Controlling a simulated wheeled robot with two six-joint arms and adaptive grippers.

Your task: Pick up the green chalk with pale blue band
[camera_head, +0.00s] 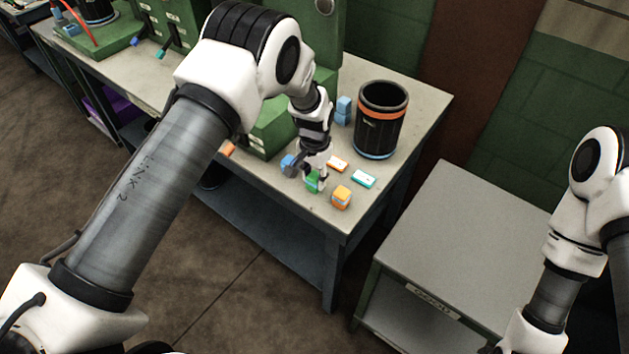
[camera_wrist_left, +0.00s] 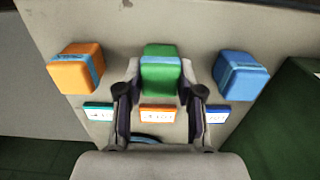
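The green chalk with a pale blue band (camera_wrist_left: 161,62) stands on the table and shows as a green block in the head view (camera_head: 313,182). My left gripper (camera_head: 315,180) points down over it. In the left wrist view the fingers of this gripper (camera_wrist_left: 161,75) are on both sides of the green chalk, very close to its faces. I cannot tell whether they press on it. My right arm shows at the right edge of the head view, but its gripper is out of view.
An orange block (camera_wrist_left: 76,68) and a blue block (camera_wrist_left: 240,74) flank the green chalk. Small labels (camera_wrist_left: 158,114) lie in a row beside them. A black bin with an orange stripe (camera_head: 382,122) stands behind. A lower grey table (camera_head: 465,240) at right is bare.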

